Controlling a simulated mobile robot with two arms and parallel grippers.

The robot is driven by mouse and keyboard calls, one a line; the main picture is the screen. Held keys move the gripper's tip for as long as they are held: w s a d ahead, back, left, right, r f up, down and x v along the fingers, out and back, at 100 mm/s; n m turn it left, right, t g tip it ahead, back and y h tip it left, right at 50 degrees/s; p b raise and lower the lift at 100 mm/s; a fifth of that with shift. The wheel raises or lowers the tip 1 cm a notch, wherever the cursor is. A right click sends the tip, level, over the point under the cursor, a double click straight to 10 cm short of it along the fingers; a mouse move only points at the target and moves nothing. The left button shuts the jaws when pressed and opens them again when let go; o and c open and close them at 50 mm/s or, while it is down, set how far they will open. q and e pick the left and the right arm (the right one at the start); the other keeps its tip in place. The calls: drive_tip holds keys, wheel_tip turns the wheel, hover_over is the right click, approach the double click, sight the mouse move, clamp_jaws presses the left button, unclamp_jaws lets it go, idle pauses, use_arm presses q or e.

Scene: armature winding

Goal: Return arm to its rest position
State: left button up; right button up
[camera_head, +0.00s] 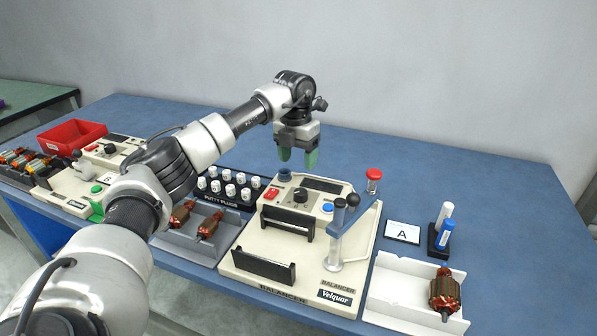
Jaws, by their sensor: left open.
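My left arm comes in from the lower left and reaches over the blue bench. My left gripper (298,158) has green fingertips, points down and is open, with nothing between its fingers. It hangs above the back of the balancer (262,240), a cream machine with a dark knob, red and blue buttons and a blue lever post. The lower part of my arm hides some of the bench to the left. My right gripper is not in view.
A white tray (393,290) at the right holds an armature (444,292). A grey tray (178,243) left of the balancer holds more armatures (210,225). White putty plugs (229,189) stand in a black rack. Markers (444,232) stand by card A (402,233). A red bin (72,137) is far left. The back right bench is clear.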

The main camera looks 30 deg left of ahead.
use_arm(q)
drive_tip(key=shift+r, duration=0.3)
